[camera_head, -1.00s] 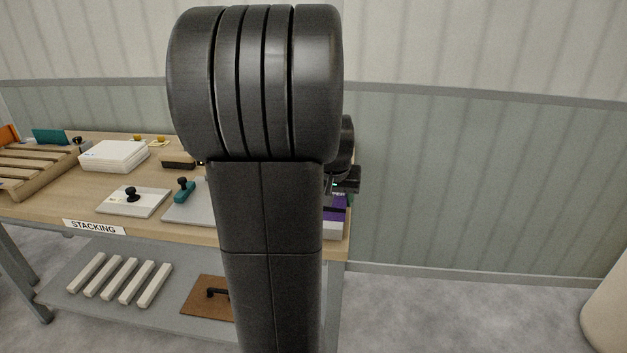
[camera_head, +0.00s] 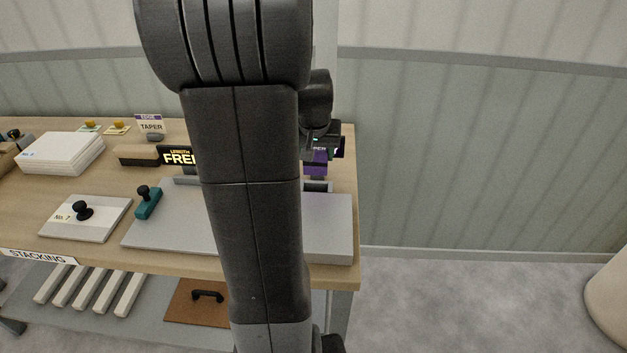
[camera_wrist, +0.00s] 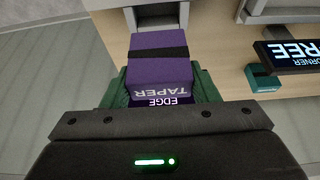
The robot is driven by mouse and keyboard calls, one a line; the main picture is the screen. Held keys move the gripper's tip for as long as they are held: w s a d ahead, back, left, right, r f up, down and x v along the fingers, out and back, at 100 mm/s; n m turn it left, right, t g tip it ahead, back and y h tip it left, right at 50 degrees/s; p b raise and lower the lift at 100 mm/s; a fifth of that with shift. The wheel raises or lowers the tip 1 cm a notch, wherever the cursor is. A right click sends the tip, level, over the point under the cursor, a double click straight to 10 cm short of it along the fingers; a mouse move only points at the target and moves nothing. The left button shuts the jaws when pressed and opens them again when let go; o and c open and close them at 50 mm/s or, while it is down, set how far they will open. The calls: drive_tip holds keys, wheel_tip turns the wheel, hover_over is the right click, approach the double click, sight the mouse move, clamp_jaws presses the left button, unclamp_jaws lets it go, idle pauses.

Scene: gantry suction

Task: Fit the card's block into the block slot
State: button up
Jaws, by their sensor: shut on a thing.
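The purple block (camera_wrist: 160,70) has a black band and the words EDGE TAPER, upside down in the wrist view. My gripper (camera_wrist: 160,92) is shut on it, with green fingers on both sides. A card reading EDGE TAPER (camera_head: 150,124) stands at the back of the table. I cannot tell which opening is the block slot; my arm hides part of the fixture.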

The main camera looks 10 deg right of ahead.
sight(316, 173)
wheel_tip(316, 173, down, 8)
drive_tip(key=shift+s+r, duration=0.1)
idle(0.4)
drive_tip(key=o, duration=1.1)
drive_tip(key=shift+c, duration=0.2)
drive_tip(key=shift+r, duration=0.2)
drive_tip(key=v, duration=1.1)
drive_tip(key=shift+s+r, duration=0.25)
